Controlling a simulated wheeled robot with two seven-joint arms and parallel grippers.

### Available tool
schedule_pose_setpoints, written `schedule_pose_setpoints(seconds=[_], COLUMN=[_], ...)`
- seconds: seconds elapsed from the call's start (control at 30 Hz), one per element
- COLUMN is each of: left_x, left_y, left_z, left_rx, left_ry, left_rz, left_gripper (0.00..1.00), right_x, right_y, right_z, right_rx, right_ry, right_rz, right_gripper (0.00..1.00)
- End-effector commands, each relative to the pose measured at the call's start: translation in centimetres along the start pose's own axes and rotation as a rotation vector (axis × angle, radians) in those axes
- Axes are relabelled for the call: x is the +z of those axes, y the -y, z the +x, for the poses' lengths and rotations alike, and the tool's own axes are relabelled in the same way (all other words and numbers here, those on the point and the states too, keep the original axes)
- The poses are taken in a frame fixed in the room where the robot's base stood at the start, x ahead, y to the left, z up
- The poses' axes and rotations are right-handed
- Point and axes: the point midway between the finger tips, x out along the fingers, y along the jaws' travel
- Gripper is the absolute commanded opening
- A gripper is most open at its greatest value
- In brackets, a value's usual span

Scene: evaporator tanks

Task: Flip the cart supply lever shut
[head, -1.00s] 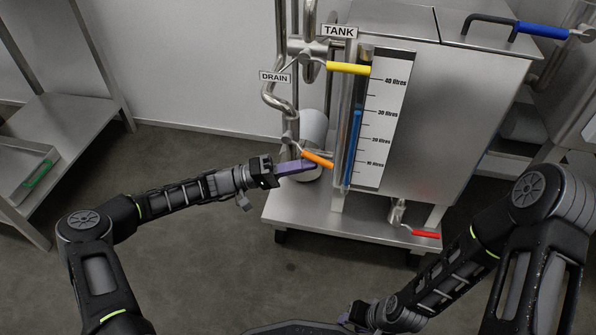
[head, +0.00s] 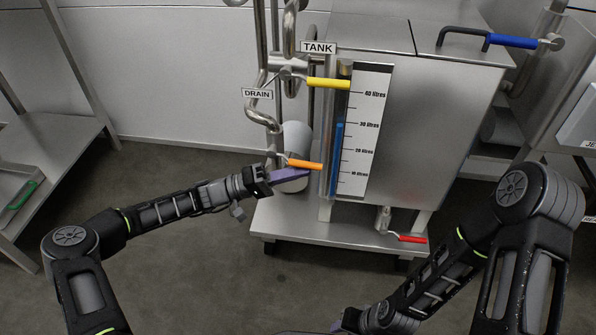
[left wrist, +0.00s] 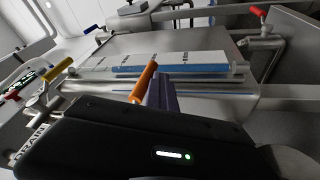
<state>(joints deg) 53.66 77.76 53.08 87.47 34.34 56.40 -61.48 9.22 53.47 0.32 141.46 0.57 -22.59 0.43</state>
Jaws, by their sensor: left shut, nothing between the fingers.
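The steel cart tank (head: 440,130) shows several coloured levers, none of them labelled as the supply lever. An orange lever (head: 305,164) sits on the lower pipe at the tank's left and points right, tilted slightly down. My left gripper (head: 292,175) is shut and empty, with its purple fingers just under this lever. In the left wrist view the orange lever (left wrist: 145,82) lies right beside the fingers (left wrist: 160,92); I cannot tell if they touch. A yellow lever (head: 328,84) is higher up, near level. My right gripper (head: 350,320) is partly visible at the bottom; its fingers are unclear.
A red lever (head: 412,239) is low at the tank's front, and a blue handle (head: 513,41) is at upper right. A gauge (head: 366,130) with a blue column stands right of the orange lever. Signs read TANK (head: 319,48) and DRAIN (head: 257,93). Open floor lies in front.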

Motion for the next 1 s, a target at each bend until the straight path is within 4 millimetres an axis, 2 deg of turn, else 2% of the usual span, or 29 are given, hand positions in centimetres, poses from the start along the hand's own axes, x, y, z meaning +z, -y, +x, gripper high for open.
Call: schedule_pose_setpoints(seconds=[0.2,0.33,0.47,0.6,0.7,1.0], left_x=[0.1,0.2,0.6,1.2,0.9,1.7], left_y=[0.0,0.8,2.3,4.7,4.2,5.8], left_z=[0.0,-0.1,-0.4,-0.8,-2.8,-8.5], left_rx=[0.002,0.002,0.001,0.002,-0.001,0.000], left_ry=[0.002,0.002,0.003,0.005,0.001,0.003], left_rz=[0.000,0.000,-0.001,-0.002,-0.003,-0.003], left_gripper=[0.00,0.00,0.00,0.00,0.00,0.00], right_x=[0.0,0.0,-0.1,-0.4,-0.4,-0.2], right_y=[0.0,-0.2,-0.7,-1.4,-0.8,-0.5], right_z=[0.1,0.8,2.2,4.2,2.5,1.6], right_rx=[0.000,0.000,0.000,-0.003,-0.002,0.000], right_ry=[0.000,-0.002,-0.008,-0.013,-0.012,-0.010], right_rz=[0.000,0.000,0.001,0.003,0.003,0.001], right_gripper=[0.36,0.36,0.36,0.36,0.36,0.36])
